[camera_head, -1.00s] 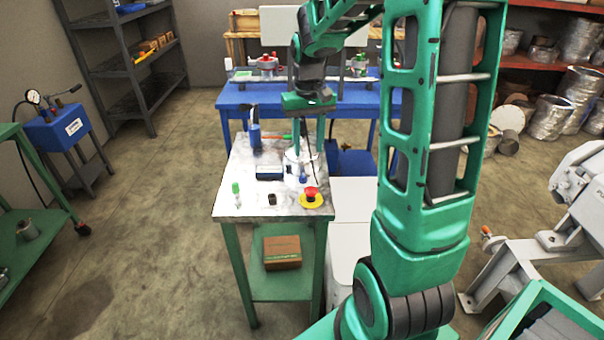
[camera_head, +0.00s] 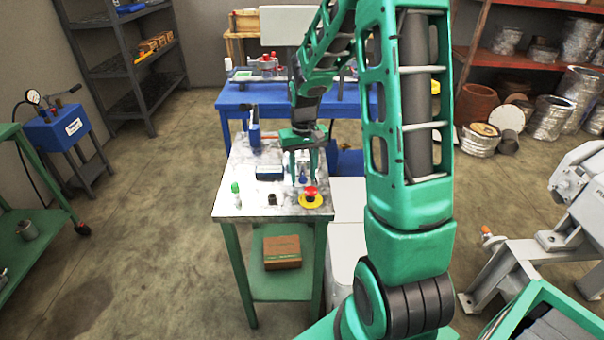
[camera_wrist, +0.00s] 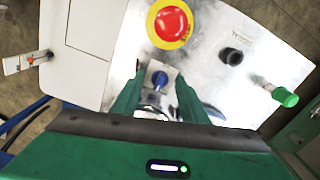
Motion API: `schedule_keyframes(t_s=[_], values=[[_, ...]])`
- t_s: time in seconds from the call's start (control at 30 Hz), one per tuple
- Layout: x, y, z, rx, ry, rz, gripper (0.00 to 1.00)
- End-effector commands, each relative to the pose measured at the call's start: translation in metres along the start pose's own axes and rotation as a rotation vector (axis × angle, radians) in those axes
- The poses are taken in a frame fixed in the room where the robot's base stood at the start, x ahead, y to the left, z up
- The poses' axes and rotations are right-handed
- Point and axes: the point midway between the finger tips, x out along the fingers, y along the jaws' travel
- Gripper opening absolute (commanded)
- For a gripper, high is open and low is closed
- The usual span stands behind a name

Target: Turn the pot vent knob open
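A small blue knob (camera_wrist: 160,79) sits on a light grey plate in the wrist view, between and just beyond the fingers of my gripper (camera_wrist: 158,92). I take it for the vent knob; it also shows as a small blue spot (camera_head: 303,179) in the head view. My gripper (camera_head: 302,172) points down over the bench, with its two green fingers apart. I see no contact between the fingers and the knob. The pot is mostly hidden behind my gripper, with only a shiny part (camera_wrist: 155,103) showing between the fingers.
A red button on a yellow base (camera_head: 310,198) stands at the bench's front right corner, close to my gripper. A green-capped vial (camera_head: 236,194), a small black part (camera_head: 272,199) and a dark box (camera_head: 268,173) stand to the left. The metal benchtop (camera_head: 240,208) has bare patches between them.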

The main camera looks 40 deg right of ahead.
Motion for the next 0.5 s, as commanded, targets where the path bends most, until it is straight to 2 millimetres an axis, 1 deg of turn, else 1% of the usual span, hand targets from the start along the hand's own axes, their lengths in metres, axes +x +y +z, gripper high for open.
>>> schedule_keyframes(t_s=[0.1, 0.33, 0.5], values=[[0.0033, 0.0, -0.0001, 0.0, 0.001, 0.0, 0.4], [0.0034, 0.0, 0.0, 0.0, 0.001, 0.0, 0.4], [0.0033, -0.0001, 0.0, 0.0, 0.001, 0.0, 0.0]])
